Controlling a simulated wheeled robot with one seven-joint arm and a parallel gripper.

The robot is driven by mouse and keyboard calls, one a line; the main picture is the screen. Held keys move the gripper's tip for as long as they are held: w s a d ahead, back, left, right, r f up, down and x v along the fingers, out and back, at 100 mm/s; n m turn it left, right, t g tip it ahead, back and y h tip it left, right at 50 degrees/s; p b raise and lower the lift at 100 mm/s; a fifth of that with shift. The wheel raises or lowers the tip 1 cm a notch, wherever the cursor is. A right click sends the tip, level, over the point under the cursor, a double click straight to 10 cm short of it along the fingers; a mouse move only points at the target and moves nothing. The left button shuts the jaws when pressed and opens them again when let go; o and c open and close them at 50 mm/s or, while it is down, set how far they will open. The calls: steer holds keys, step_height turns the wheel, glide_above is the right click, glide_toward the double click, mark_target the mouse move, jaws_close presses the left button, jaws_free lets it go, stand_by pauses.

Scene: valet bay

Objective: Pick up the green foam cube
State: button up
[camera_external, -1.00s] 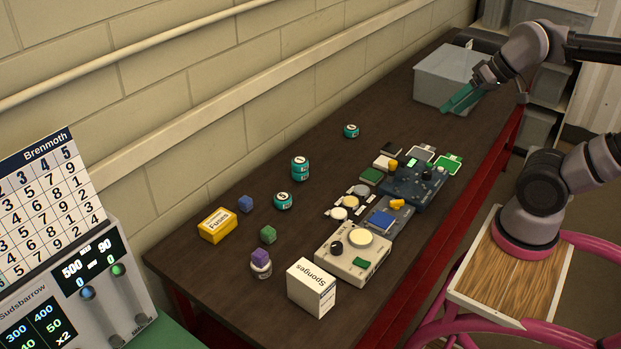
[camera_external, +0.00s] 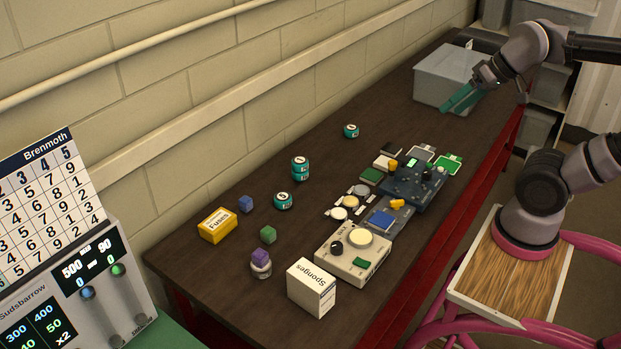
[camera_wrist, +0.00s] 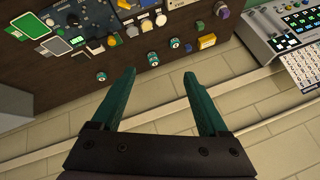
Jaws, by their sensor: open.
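The green foam cube (camera_external: 268,235) sits on the dark bench near its front left part, with bare bench around it. In the wrist view it is a small green block (camera_wrist: 199,25) near the top, beyond the right finger. My gripper (camera_external: 462,98) is at the far end of the bench, by the grey bin, a long way from the cube. In the wrist view its two teal fingers (camera_wrist: 160,76) are spread apart with nothing between them.
A yellow Fuses box (camera_external: 217,225), a blue cube (camera_external: 246,204), a purple cube (camera_external: 260,256) on a white round piece and teal tins (camera_external: 283,201) are near the green cube. A white Sponges box (camera_external: 312,288) and devices (camera_external: 353,252) line the right side. The grey bin (camera_external: 446,75) stands far back.

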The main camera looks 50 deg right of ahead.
steer(key=w+a+f+m+g+y, duration=0.3)
steer(key=w+a+f, duration=0.2)
steer(key=w, duration=0.5)
steer(key=w+a+f+m+g+y, duration=0.25)
steer(key=w+a+f, duration=0.25)
steer(key=w, duration=0.6)
steer(key=m+y, duration=0.6)
steer(key=m, duration=0.3)
glide_toward(272, 228)
steer(key=shift+w+d+g, duration=0.2)
steer(key=shift+d+g, duration=0.15)
steer(key=shift+d, duration=0.2)
steer(key=shift+a+f, duration=0.15)
steer(key=shift+a, duration=0.05)
steer(key=x, duration=1)
steer(key=shift+w+a, duration=0.2)
steer(key=shift+c, duration=0.3)
